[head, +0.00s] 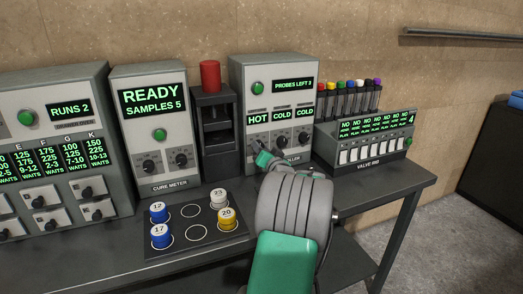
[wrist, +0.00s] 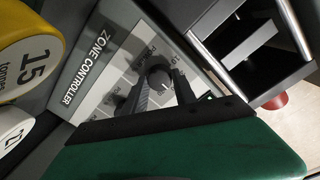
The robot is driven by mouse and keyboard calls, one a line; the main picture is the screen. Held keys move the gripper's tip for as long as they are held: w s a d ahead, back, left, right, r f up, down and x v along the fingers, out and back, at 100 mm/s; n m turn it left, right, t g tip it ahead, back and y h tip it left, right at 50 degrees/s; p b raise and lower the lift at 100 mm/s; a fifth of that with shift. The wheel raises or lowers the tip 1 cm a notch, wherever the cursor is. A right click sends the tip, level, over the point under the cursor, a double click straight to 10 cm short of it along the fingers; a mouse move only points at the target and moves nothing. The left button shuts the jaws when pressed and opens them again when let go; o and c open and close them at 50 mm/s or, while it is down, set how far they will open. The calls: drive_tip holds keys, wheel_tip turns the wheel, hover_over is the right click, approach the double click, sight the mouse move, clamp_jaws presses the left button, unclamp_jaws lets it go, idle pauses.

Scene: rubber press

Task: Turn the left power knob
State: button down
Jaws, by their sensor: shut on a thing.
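The zone controller (head: 272,80) is a grey box with a lit display and "HOT", "COLD", "COLD" labels. In the head view my gripper (head: 257,147) reaches its lower left, where the left power knob is mostly hidden. In the wrist view, the panel (wrist: 105,60) appears turned, with its left side toward the upper right. The left knob (wrist: 158,75), black and round, sits between my two dark fingers, which are shut on it. Another knob (wrist: 118,101) is beside it, partly behind a finger. In the head view, further knobs (head: 281,141) show to the right.
The cure meter (head: 150,90) and a dark press with a red top (head: 210,76) stand left of the controller. A dark mat (head: 178,236) with several numbered weights lies in front.

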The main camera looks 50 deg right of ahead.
drive_tip(key=c, duration=1)
unclamp_jaws()
drive_tip(key=b+v, duration=0.1)
drive_tip(key=v, duration=0.6)
drive_tip(key=shift+s+a+r, duration=0.1)
drive_tip(key=shift+s+a, duration=0.1)
drive_tip(key=shift+s, duration=0.15)
